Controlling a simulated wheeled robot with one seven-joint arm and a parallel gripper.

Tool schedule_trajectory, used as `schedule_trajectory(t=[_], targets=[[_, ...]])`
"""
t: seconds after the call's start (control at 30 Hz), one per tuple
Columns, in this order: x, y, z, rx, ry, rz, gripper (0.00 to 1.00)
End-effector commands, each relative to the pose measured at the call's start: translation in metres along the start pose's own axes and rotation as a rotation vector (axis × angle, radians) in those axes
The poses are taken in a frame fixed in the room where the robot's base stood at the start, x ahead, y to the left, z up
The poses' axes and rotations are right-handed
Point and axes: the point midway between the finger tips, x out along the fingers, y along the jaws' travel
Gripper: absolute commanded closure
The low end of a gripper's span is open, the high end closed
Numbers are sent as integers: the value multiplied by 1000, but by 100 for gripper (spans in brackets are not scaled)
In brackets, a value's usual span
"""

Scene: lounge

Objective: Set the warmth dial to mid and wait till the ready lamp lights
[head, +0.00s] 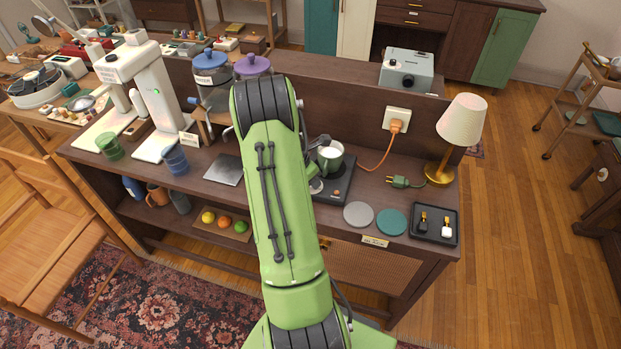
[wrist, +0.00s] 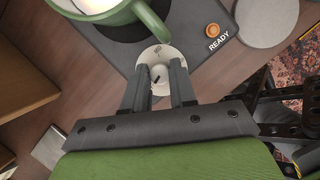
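The dark cup warmer (head: 343,190) sits on the counter, with a green mug (head: 329,160) of white liquid on it. In the wrist view, the mug (wrist: 147,14) is at the upper left. The warmth dial (wrist: 160,56) is a pale disc with a small knob and a dark pointer mark; its scale is mostly hidden by my fingers. My gripper (wrist: 159,76) is over the dial, one finger on each side of the knob; whether they touch it is unclear. The ready lamp (wrist: 212,30) is dull orange, without a clear glow. My arm hides the gripper in the head view.
A grey coaster (head: 358,214) and a teal coaster (head: 391,221) lie right of the warmer. Beyond are a black tray (head: 434,225), a lamp (head: 461,124) and a loose green plug (head: 399,182). A metal plate (head: 224,170) lies to the left.

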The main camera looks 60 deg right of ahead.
Motion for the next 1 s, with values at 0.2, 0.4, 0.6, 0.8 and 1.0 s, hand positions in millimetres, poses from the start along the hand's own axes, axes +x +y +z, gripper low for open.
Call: schedule_trajectory(t=[0.2, 0.4, 0.6, 0.8, 1.0], targets=[[0, 0, 0, 0, 0, 0, 100], [-1, 1, 0, 20, 0, -9, 100], [-1, 2, 0, 102, -1, -43, 100], [-2, 3, 0, 248, -1, -103, 100], [-1, 4, 1, 425, -1, -176, 100]])
